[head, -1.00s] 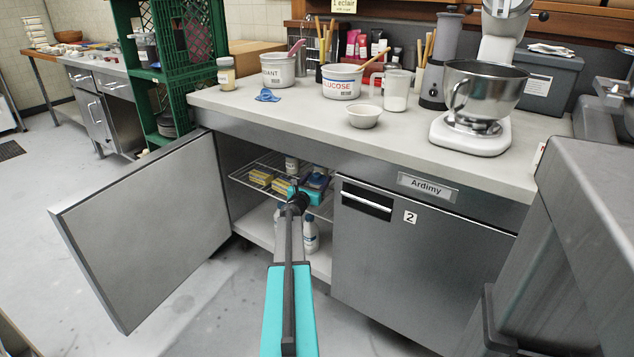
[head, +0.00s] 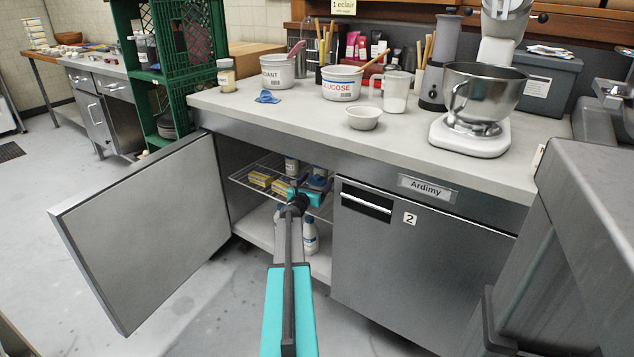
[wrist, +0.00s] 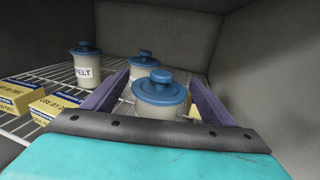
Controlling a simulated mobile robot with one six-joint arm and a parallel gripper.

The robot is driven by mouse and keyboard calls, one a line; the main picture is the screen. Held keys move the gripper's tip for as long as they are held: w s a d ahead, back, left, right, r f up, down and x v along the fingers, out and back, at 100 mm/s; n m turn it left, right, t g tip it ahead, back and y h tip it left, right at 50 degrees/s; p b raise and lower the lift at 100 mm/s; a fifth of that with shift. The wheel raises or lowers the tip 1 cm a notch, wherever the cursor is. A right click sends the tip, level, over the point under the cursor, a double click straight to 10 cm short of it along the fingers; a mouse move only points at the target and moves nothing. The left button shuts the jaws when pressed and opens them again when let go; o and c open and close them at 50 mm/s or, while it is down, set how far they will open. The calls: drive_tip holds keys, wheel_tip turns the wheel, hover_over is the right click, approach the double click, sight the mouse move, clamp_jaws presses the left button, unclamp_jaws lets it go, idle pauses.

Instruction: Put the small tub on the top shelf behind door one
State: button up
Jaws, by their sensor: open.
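In the wrist view a white tub with a blue knobbed lid (wrist: 160,92) stands upright on the wire top shelf (wrist: 58,75), between the two purple fingers of my gripper (wrist: 161,77). The fingers are open, one on each side; whether they touch it is hidden. A similar tub (wrist: 143,66) stands just beyond, and a labelled tub (wrist: 86,65) stands further left. In the head view the unnumbered left door (head: 150,230) stands wide open, and my gripper (head: 308,190) is inside that cupboard at shelf height, small and partly hidden by my arm.
Yellow boxes (wrist: 52,105) lie on the shelf left of my gripper; another is at lower left. A cupboard wall (wrist: 265,60) rises close on the right. A white bottle (head: 311,235) stands below. Door two (head: 420,265) is shut.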

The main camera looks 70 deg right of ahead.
drive_tip(key=a+p, duration=0.1)
drive_tip(key=a, duration=1.1)
drive_tip(key=shift+w, duration=0.2)
idle(0.8)
drive_tip(key=w+a+f+m+y, duration=0.3)
drive_tip(key=w+a+f+m, duration=0.1)
drive_tip(key=a+f, duration=0.75)
drive_tip(key=w+a+f+m+y, duration=0.3)
drive_tip(key=a+f, duration=0.5)
drive_tip(key=a, duration=0.7)
drive_tip(key=w+a+f+m+y, duration=0.3)
drive_tip(key=w+a+f+m, duration=0.1)
drive_tip(key=a+f, duration=0.75)
drive_tip(key=s+a+f+m+g+y, duration=0.1)
drive_tip(key=s+a, duration=0.4)
drive_tip(key=a, duration=0.9)
drive_tip(key=s+a+f+m+g+y, duration=0.1)
drive_tip(key=s+a+f+m+y, duration=0.2)
drive_tip(key=a, duration=1.1)
drive_tip(key=s+a+f+m+g+y, duration=0.2)
drive_tip(key=s+a+f+y, duration=0.3)
drive_tip(key=a, duration=0.9)
drive_tip(key=s, duration=0.2)
drive_tip(key=shift+s+a+m, duration=0.3)
drive_tip(key=shift+s, duration=0.05)
